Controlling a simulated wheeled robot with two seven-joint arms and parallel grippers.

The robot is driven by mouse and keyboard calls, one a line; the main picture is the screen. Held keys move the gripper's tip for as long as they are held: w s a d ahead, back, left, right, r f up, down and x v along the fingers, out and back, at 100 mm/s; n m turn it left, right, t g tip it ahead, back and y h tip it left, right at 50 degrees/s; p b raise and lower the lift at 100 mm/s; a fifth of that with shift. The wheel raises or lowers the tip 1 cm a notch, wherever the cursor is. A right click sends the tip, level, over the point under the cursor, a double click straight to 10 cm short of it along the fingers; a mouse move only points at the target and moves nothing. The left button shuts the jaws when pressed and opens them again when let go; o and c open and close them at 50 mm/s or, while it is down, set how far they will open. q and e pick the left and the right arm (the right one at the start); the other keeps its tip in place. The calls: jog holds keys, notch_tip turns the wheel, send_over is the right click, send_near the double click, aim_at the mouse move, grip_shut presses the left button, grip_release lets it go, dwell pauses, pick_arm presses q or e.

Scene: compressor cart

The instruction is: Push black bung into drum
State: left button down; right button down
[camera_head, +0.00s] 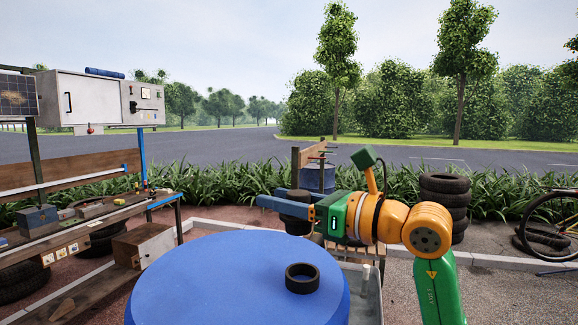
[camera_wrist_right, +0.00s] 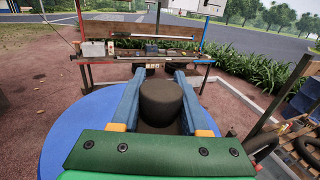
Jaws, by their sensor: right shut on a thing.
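The blue drum (camera_head: 210,280) stands at the front centre, with a short black ring-shaped collar (camera_head: 302,268) on the right part of its top. The drum top also shows in the right wrist view (camera_wrist_right: 70,140). My right gripper (camera_wrist_right: 162,88) is shut on the black bung (camera_wrist_right: 160,102), a dark round plug between its two blue fingers. In the head view the gripper (camera_head: 287,203) holds the bung (camera_head: 295,222) above the drum's far edge, apart from the collar. The collar is not clearly visible in the wrist view. My left gripper is not in view.
A workbench (camera_head: 95,215) with tools stands at the left, under a grey cabinet (camera_head: 85,98). Stacked tyres (camera_head: 444,205) and a bicycle wheel (camera_head: 552,220) are at the right. Another blue drum (camera_head: 318,178) stands behind my gripper. The drum top's left side is clear.

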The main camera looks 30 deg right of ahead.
jog(key=shift+s+d+f, duration=0.15)
jog(key=shift+s+d, duration=0.05)
jog(key=shift+d+f, duration=0.1)
jog(key=shift+d, duration=0.25)
jog(key=shift+a+f+b, duration=0.2)
jog(key=shift+f+b, duration=0.35)
jog(key=shift+b, duration=0.1)
notch_tip(320, 180, down, 5)
jog(key=b, duration=0.4)
jog(key=shift+r, duration=0.15)
jog(key=shift+b, duration=0.4)
jog(key=shift+f+b, duration=0.35)
jog(key=shift+f, duration=0.1)
jog(key=shift+f+b, duration=1.2)
jog(key=shift+f, duration=0.05)
